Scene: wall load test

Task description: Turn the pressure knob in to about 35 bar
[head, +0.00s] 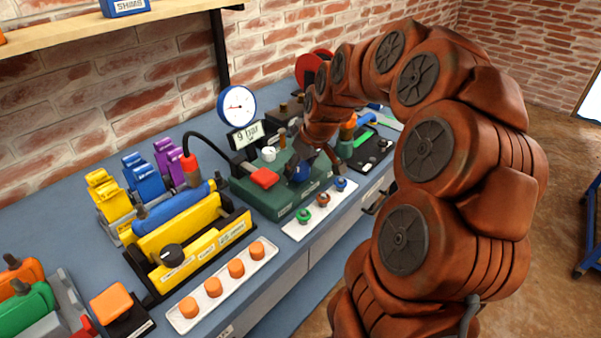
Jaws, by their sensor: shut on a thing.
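A dark green pressure unit (268,198) stands on the blue-grey bench. Its small display (247,134) reads 9 bar. A round white dial gauge (237,105) with a blue rim stands above the display; its needle is too small to read surely. A blue knob (302,172) sits at the right part of the unit, seemingly the pressure knob. My gripper (308,162) comes down from the right and is shut on this blue knob, with its fingers partly covering it. A red block (265,178) and a small white knob (268,153) are on the unit's top.
A white strip (320,208) with green, orange and blue knobs lies in front of the unit. A yellow fixture (190,240) with a blue cylinder and a white tray (222,290) of orange caps are to the left. A black tray (370,150) is to the right.

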